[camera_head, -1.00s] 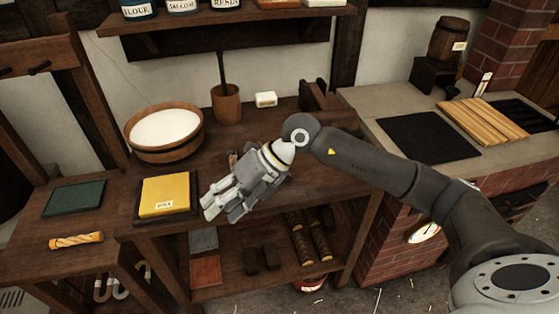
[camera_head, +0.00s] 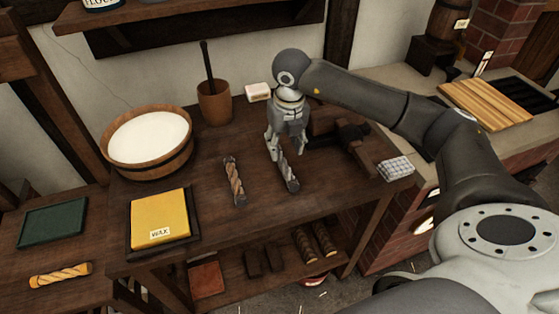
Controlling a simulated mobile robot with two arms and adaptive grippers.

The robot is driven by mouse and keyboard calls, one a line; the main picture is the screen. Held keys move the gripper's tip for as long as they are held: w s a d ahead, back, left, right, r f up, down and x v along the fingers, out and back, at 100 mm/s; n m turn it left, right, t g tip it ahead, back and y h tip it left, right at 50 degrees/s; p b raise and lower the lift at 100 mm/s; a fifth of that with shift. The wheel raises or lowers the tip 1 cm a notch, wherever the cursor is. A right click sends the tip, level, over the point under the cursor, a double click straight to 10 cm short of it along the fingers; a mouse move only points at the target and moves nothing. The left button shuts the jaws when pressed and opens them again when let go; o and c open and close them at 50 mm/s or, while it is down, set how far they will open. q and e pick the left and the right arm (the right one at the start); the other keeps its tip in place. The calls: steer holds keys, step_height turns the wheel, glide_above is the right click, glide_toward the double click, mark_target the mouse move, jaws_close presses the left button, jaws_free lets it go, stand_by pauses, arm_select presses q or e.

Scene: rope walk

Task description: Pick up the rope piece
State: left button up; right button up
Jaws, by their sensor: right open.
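Three short twisted rope pieces lie in view. A grey rope piece (camera_head: 290,178) lies on the wooden workbench (camera_head: 215,225), just below and beside my right gripper's fingertips. A brown rope piece with dark ends (camera_head: 235,182) lies to its left, apart from the gripper. A yellow-orange rope piece (camera_head: 60,275) lies on the lower table at the far left. My right gripper (camera_head: 277,156) points down at the bench, open, with nothing visibly held. Whether a finger touches the grey piece I cannot tell. My left gripper is not in view.
A wooden tub of white stuff (camera_head: 148,136) and a mortar-like pot (camera_head: 214,104) stand at the back. A yellow wax block (camera_head: 158,217) lies front left. A dark wooden-and-metal device (camera_head: 347,138) and a checked pad (camera_head: 395,168) are right of the gripper.

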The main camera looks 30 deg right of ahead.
mark_target(285, 164)
step_height(285, 164, down, 3)
steer(key=shift+s, duration=0.15)
steer(key=shift+f+p, duration=0.3)
steer(key=shift+p, duration=0.05)
steer(key=f, duration=0.1)
steer(key=f+p, duration=0.1)
steer(key=f, duration=0.1)
steer(key=w+f, duration=0.1)
steer(key=shift+d+f, duration=0.25)
steer(key=shift+f, duration=0.15)
steer(key=c, duration=0.4)
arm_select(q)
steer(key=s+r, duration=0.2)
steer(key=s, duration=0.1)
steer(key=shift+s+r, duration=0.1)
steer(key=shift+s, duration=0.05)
arm_select(e)
jaws_close()
